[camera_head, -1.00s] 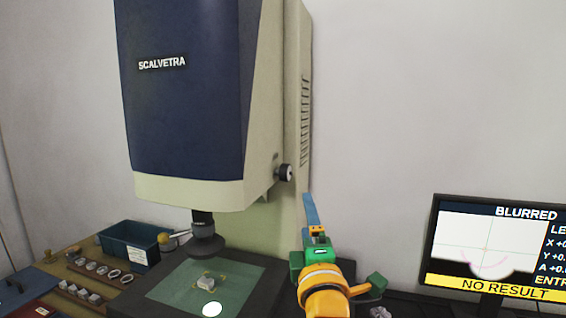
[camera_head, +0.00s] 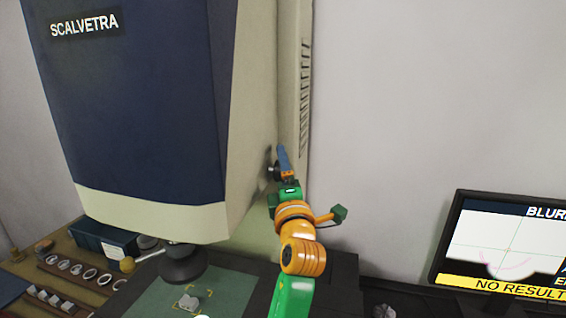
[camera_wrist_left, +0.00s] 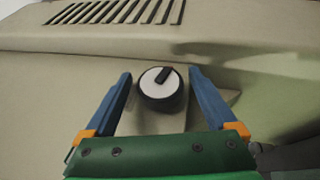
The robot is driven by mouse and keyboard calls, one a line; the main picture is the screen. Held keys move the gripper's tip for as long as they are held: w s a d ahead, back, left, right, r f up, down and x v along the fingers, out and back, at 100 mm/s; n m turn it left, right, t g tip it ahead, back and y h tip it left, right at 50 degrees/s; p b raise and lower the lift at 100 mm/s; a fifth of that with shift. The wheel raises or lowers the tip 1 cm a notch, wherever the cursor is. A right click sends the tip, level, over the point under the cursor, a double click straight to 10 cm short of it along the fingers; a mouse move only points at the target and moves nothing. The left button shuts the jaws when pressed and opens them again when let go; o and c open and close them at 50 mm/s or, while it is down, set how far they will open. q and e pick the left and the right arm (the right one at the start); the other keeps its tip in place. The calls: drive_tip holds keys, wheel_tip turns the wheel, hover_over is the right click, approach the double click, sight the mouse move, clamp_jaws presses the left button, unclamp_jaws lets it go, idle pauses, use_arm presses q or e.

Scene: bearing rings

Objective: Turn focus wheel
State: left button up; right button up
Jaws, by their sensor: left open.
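The focus wheel (camera_wrist_left: 162,88) is a black knob with a white face and a dark pointer mark, on the beige side of the machine. In the left wrist view it sits between the two blue fingers of my left gripper (camera_wrist_left: 162,80), which is open with a gap on each side of the wheel. In the head view my left gripper (camera_head: 283,153) is beside the machine's right side and partly covers the focus wheel (camera_head: 272,170). The monitor (camera_head: 507,250) shows a title cut off at "BLUR", a faint pink arc and "NO RESULT". My right gripper is not in view.
The blue and beige machine (camera_head: 140,110) fills the left. Its lens (camera_head: 183,262) hangs over a green stage (camera_head: 235,292) with a small grey part (camera_head: 188,302). A dark blue bin (camera_head: 105,240) and several rings lie at left. Bare wall lies right of the arm.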

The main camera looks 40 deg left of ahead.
use_arm(q)
drive_tip(key=shift+w+a+f, duration=0.15)
drive_tip(key=shift+d, duration=0.25)
drive_tip(key=c, duration=1.4)
drive_tip(key=shift+r, duration=0.3)
drive_tip(key=shift+o, duration=0.2)
drive_tip(key=m+h+p, duration=0.1)
drive_tip(key=p, duration=0.3)
drive_tip(key=shift+r+g+h, duration=0.3)
drive_tip(key=shift+r+g, duration=0.05)
drive_tip(key=shift+g, duration=0.05)
drive_tip(key=shift+f+p, duration=0.15)
drive_tip(key=shift+p, duration=0.25)
drive_tip(key=shift+f+g+h, duration=0.2)
drive_tip(key=shift+g+h, duration=0.1)
drive_tip(key=shift+h, duration=0.1)
drive_tip(key=shift+f, duration=0.15)
drive_tip(key=o, duration=1.4)
drive_tip(key=shift+a, duration=0.1)
drive_tip(key=shift+c, duration=0.2)
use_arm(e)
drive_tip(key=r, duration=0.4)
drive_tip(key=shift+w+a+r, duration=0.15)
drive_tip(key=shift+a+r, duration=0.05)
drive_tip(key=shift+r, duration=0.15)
